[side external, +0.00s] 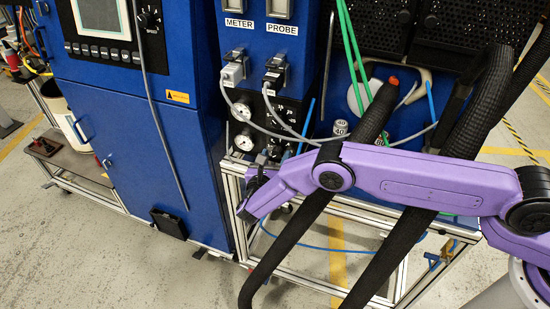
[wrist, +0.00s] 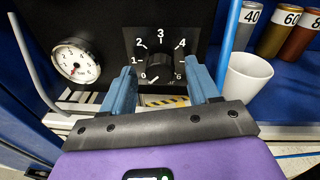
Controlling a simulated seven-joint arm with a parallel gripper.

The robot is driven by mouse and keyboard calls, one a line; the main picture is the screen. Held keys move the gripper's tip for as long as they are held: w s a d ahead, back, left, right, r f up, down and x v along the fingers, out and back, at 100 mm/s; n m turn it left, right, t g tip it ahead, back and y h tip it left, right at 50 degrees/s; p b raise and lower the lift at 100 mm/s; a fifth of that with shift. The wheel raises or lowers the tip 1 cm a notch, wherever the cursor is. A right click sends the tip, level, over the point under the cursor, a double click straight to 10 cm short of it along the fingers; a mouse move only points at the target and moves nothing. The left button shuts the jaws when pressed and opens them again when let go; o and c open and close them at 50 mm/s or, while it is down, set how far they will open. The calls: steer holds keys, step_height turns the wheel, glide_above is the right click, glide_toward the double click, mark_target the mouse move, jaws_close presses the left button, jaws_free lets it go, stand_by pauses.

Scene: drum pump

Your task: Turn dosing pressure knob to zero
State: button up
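The dosing pressure knob (wrist: 159,66) is black and sits on a black panel, with a white scale from 0 to 6 around it. A white mark on its lower edge seems to lie near the 0, but I cannot read it surely. My gripper (wrist: 159,70) is open, its two blue fingers apart on the left and right of the knob. I cannot tell whether they touch it. In the side external view my gripper (side external: 256,182) is at the lower panel, and the knob is not clearly visible there.
A round white gauge (wrist: 77,61) is left of the knob. A blue tube (wrist: 231,38) runs close on the right, beside a white cup (wrist: 247,76) and several numbered cans. Grey cables (side external: 282,128) hang from the METER and PROBE sockets in front of the panel.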

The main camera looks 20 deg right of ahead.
steer(key=v, duration=1.7)
steer(key=shift+s, duration=0.2)
steer(key=s+d+r+m+g+y, duration=0.2)
steer(key=s+d+r+m+g, duration=0.15)
steer(key=d+r, duration=0.4)
steer(key=s+d+r+m+g+y, duration=0.25)
steer(key=d+r+m+g, duration=0.25)
steer(key=d+r, duration=0.25)
steer(key=s+d+r+m+g+y, duration=0.2)
steer(key=s+d+m+y, duration=0.1)
steer(key=s+d, duration=0.6)
steer(key=s+d+r+m+g+y, duration=0.2)
steer(key=s+d+m+y, duration=0.2)
steer(key=s+d, duration=0.5)
steer(key=s+m, duration=0.1)
steer(key=s, duration=0.3)
steer(key=shift+s+r+m, duration=0.25)
steer(key=shift+r+m, duration=0.1)
steer(key=shift+r, duration=0.05)
